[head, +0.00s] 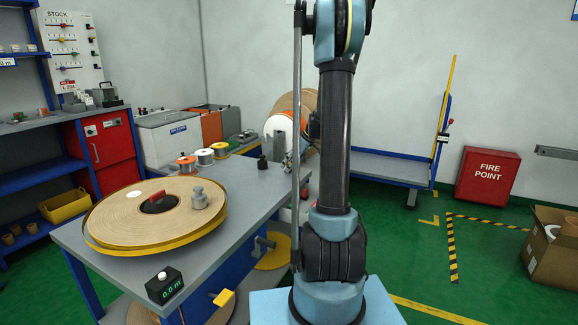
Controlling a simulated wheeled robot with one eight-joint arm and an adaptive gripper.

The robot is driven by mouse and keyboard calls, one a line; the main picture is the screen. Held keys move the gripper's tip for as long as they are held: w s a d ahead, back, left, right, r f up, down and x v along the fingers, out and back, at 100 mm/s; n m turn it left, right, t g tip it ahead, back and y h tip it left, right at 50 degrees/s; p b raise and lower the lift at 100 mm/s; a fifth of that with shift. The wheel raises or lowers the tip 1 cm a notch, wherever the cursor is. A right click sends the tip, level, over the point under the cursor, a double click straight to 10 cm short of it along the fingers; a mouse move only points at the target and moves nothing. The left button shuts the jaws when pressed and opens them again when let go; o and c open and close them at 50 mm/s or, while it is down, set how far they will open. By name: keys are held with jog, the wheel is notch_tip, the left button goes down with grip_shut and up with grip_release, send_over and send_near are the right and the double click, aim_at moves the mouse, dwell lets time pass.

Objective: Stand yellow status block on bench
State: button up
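The grey bench (240,218) with blue legs stands left of my arm. No yellow status block can be made out for certain. A small yellow piece (223,297) shows by the bench's front side, below its top; I cannot tell whether it is the block or a fixed part of the bench. My arm rises through the middle of the head view and leaves it at the top. My gripper is not in view. My arm hides part of what lies behind it.
On the bench lie a big tape reel (120,213) with a grey weight (200,198) on it, a black counter box (164,285) at the front corner, and several small spools (205,157) at the back. Bare bench top shows right of the reel. A cardboard box (552,250) stands at right.

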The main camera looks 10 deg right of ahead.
jog(key=shift+r, duration=0.1)
jog(key=v, duration=1.1)
jog(key=s+a+r+m+h, duration=0.1)
jog(key=s+a+m, duration=0.25)
jog(key=s, duration=0.75)
jog(key=s+f+m+h, duration=0.1)
jog(key=s+f, duration=0.3)
jog(key=s, duration=0.6)
jog(key=s+a+f+m+g+h, duration=0.1)
jog(key=s+f+m+h, duration=0.1)
jog(key=s, duration=0.7)
jog(key=s+a+f+m+h, duration=0.1)
jog(key=s+f+m, duration=0.3)
jog(key=s, duration=0.6)
notch_tip(320, 180, down, 3)
jog(key=shift+s+a+r+g, duration=0.1)
jog(key=shift+s+a+g, duration=0.05)
jog(key=shift+s+g, duration=0.2)
